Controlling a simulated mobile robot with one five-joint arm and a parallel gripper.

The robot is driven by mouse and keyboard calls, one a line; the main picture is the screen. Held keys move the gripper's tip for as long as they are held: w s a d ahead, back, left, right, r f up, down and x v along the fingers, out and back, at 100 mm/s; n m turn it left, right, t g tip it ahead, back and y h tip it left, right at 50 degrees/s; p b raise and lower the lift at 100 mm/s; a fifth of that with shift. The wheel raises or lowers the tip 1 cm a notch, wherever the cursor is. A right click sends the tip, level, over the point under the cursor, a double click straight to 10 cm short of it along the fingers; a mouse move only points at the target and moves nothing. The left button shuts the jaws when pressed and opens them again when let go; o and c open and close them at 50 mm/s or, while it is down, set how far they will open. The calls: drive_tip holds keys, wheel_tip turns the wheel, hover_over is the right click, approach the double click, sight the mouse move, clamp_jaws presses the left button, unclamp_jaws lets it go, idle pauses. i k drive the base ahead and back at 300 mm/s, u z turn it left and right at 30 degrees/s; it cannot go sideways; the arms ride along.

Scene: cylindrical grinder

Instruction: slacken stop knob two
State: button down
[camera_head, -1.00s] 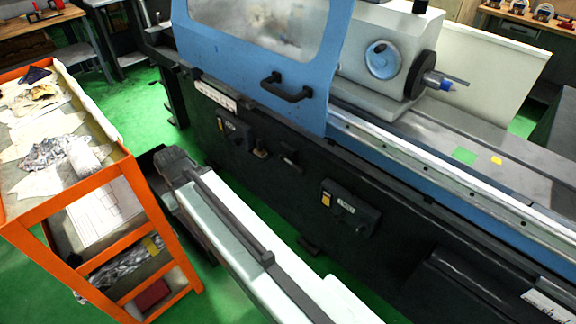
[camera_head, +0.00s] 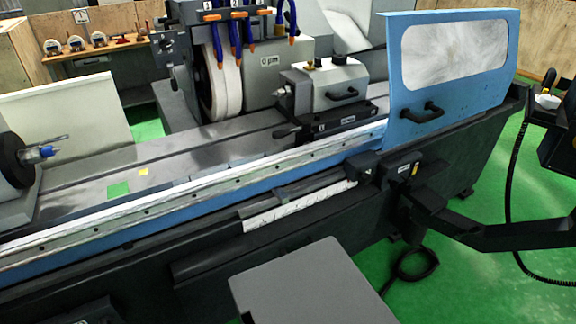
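The cylindrical grinder's long table (camera_head: 75,205) runs across the head view, with a blue and silver front rail (camera_head: 190,199). No knob is readably marked as stop knob two. A dark block (camera_head: 366,167) sits at the front rail beside a graduated scale (camera_head: 300,205); any knob on it is too small to make out. Tags numbered 3, 2 and 1 show at the top above blue hoses (camera_head: 247,30) with orange fittings. My gripper is not in view.
The grinding wheel (camera_head: 219,75) and tailstock (camera_head: 327,85) stand behind the rail. A blue door (camera_head: 395,100) covers the right end. A dark bracket arm (camera_head: 460,230) juts out at the right.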

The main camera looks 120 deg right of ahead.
sight(366, 178)
drive_tip(key=k, duration=0.4)
drive_tip(key=u, duration=0.65)
drive_tip(key=i, duration=1)
drive_tip(key=z, duration=3.55)
drive_tip(key=i, duration=0.1)
drive_tip(key=z, duration=2.05)
drive_tip(key=i, duration=0.5)
drive_tip(key=u, duration=0.1)
